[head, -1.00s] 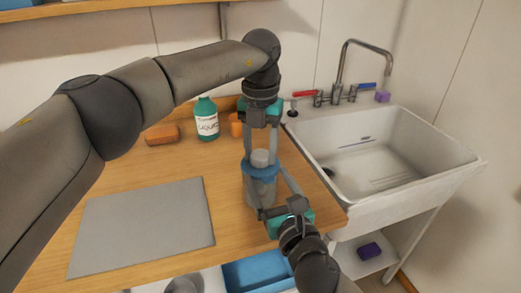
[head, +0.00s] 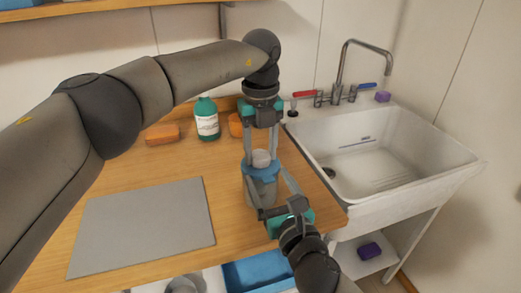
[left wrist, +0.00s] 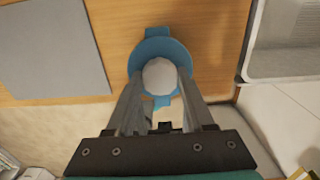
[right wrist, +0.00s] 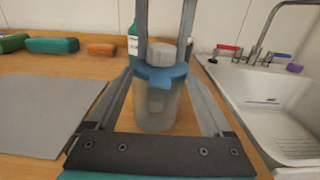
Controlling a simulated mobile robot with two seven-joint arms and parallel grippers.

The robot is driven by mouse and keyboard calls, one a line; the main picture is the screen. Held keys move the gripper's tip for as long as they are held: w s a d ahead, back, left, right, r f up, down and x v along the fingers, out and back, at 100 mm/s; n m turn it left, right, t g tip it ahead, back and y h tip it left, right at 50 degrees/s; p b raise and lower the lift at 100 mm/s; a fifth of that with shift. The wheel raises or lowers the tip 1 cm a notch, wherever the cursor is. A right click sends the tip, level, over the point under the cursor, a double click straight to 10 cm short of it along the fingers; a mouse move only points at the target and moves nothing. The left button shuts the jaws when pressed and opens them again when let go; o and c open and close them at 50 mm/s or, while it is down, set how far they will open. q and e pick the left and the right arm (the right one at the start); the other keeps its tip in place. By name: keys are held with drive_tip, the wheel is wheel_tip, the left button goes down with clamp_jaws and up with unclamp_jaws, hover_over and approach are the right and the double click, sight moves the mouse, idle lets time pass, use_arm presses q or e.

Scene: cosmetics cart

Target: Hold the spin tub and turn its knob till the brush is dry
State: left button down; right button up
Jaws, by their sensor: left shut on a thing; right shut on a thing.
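The spin tub (head: 262,190) is a clear grey cup with a blue lid (right wrist: 160,76) and a pale grey knob (left wrist: 160,75) on top. It stands upright near the front right of the wooden counter. My left gripper (head: 262,155) comes down from above and is shut on the knob, a finger on each side. My right gripper (right wrist: 160,85) reaches in from the front and is shut on the tub's body, a finger on each side. A faint darker shape shows inside the tub; I cannot make out the brush or whether it is wet.
A grey mat (head: 145,225) lies to the left. A green bottle (head: 206,120), an orange sponge (head: 162,134) and an orange cup (head: 235,125) stand behind. The white sink (head: 400,150) is to the right. A blue bin (head: 258,274) is below the counter edge.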

sight(261, 154)
use_arm(q)
drive_tip(key=shift+s+d, duration=0.1)
idle(0.3)
drive_tip(key=shift+c, duration=1.3)
unclamp_jaws()
wheel_tip(261, 154, up, 12)
